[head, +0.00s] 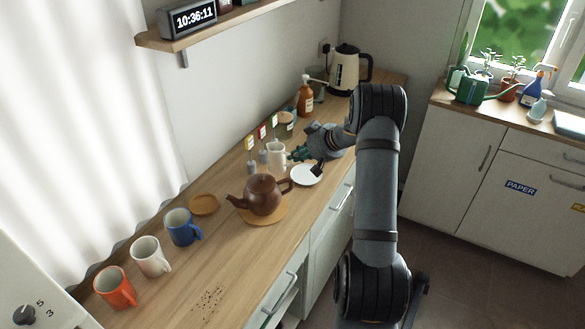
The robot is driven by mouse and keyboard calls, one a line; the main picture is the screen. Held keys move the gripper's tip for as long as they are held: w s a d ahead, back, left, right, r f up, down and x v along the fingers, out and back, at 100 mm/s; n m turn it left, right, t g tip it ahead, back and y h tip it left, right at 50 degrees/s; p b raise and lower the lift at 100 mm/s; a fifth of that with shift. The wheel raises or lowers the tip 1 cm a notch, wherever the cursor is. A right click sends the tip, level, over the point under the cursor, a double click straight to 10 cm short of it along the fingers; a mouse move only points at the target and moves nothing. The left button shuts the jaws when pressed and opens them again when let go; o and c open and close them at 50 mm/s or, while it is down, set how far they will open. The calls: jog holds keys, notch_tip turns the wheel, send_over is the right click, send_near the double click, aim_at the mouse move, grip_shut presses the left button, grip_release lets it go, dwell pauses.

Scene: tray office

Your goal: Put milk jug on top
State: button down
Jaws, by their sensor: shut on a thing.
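The small white milk jug (276,156) is upright over the back part of the wooden counter, left of the white saucer (306,176). My gripper (293,156) reaches in from the right and is shut on the jug's right side. The contact is small in view, and I cannot tell whether the jug's base touches the counter. A brown teapot (263,195) stands in front of the jug on a round wooden mat (271,218).
Several upright coloured tags (262,132) stand just behind the jug. Amber bottle (305,97) and kettle (346,70) stand farther back. Blue (181,228), white (149,256) and orange (115,288) mugs line the near left. An empty round coaster (204,204) lies beside the teapot.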

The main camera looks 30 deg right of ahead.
aim_at(285, 169)
jog(key=shift+w+a+f+b, duration=0.15)
jog(key=shift+f, duration=0.65)
jog(key=shift+w+a+f+b, duration=0.15)
jog(key=shift+w+f, duration=0.05)
jog(key=shift+f, duration=0.55)
jog(key=shift+w+a+f+b, duration=0.15)
jog(key=shift+f, duration=0.65)
jog(key=c, duration=1.9)
grip_release()
jog(key=shift+s+f, duration=0.1)
jog(key=shift+o, duration=0.2)
jog(key=shift+s+d+r, duration=0.1)
jog(key=shift+s+r, duration=0.05)
jog(key=shift+r, duration=0.15)
jog(key=v, duration=1.1)
jog(key=shift+s+p, duration=0.2)
jog(key=shift+p, duration=0.15)
jog(key=shift+r, duration=0.15)
